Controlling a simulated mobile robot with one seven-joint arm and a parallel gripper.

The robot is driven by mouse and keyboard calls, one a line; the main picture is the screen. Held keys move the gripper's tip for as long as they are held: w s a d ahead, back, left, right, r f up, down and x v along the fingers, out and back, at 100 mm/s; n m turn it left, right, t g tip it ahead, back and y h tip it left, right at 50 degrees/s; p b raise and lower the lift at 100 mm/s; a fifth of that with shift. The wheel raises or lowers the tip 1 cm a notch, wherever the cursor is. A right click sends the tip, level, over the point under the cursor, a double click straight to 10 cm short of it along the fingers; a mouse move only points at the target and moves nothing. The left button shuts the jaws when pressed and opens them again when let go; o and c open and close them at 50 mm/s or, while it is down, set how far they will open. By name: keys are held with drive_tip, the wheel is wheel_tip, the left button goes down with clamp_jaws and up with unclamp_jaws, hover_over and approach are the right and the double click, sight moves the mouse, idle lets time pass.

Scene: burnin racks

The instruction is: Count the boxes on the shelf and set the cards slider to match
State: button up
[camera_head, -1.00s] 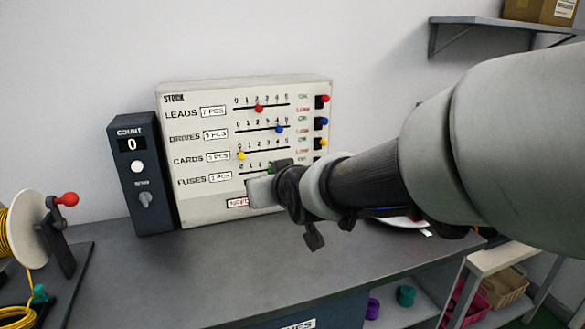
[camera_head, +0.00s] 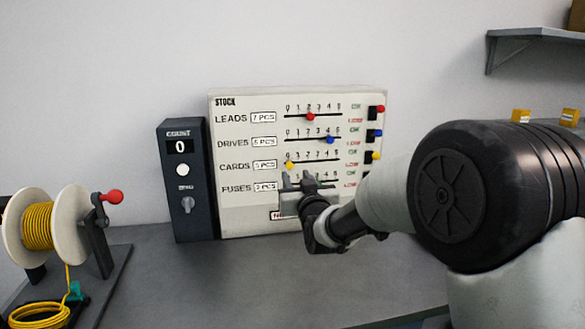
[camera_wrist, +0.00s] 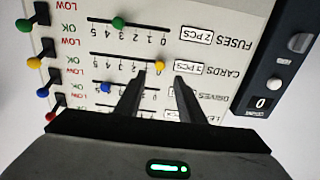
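The stock panel (camera_head: 240,215) stands upright on the bench against the wall. Its cards slider has a yellow knob (camera_head: 290,165) at the 0 end, beside a label that seems to read 3 PCS. My gripper (camera_head: 305,180) is in front of the lower panel, just below and right of that knob, hiding part of the fuses row. In the upside-down wrist view, my gripper (camera_wrist: 160,77) is open, with the yellow knob (camera_wrist: 160,65) framed between its fingertips; contact cannot be told. The shelf (camera_head: 530,34) at the upper right shows only a brown box's edge (camera_head: 579,12).
The red leads knob (camera_head: 310,117) is near 2 and the blue drives knob (camera_head: 330,140) near 4. A dark count box (camera_head: 188,222) reading 0 stands left of the panel. A yellow wire spool (camera_head: 40,232) is far left. Yellow blocks (camera_head: 521,115) show above my arm.

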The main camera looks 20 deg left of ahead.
sight(290, 166)
drive_tip(key=x, duration=0.8)
drive_tip(key=shift+c, duration=0.2)
